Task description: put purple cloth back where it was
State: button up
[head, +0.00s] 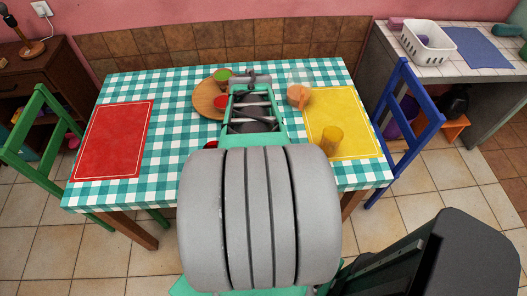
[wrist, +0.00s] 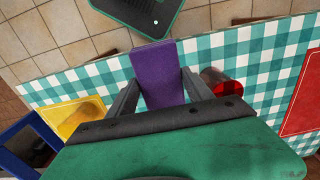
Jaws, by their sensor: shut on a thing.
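The purple cloth (wrist: 155,62) shows in the wrist view as a flat, stiff-looking strip. My gripper (wrist: 160,80) is shut on it, with one dark finger on each side. In the wrist view the cloth is seen against the checked table (wrist: 254,62) and its edge; I cannot tell its height or whether it touches the table. In the head view my arm reaches over the table (head: 174,122) and hides the cloth and my fingertips.
On the table are a red mat (head: 112,140), a yellow mat (head: 345,112) with an amber cup (head: 331,140), a wooden board (head: 203,98), and a green cup (head: 222,76). A blue chair (head: 408,115) and green chair (head: 40,125) flank it. A counter holds a white basket (head: 427,44) and blue mat (head: 478,47).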

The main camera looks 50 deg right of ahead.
jog(key=w+d+f, duration=0.1)
jog(key=d+f, duration=0.2)
jog(key=w+d+f, duration=0.2)
jog(key=d+f, duration=0.1)
jog(key=d, duration=0.1)
jog(key=w+d+f+p, duration=0.1)
jog(key=d+f, duration=0.2)
jog(key=d, duration=0.1)
jog(key=shift+w, duration=0.35)
notch_tip(320, 180, down, 3)
jog(key=shift+w+d+f+p, duration=0.1)
jog(key=shift+d+p, duration=0.05)
jog(key=shift+p, duration=0.35)
jog(key=shift+f, duration=0.1)
jog(key=shift+f+b, duration=0.2)
jog(key=shift+b, duration=0.1)
jog(key=o, duration=1.3)
jog(key=shift+r, duration=0.15)
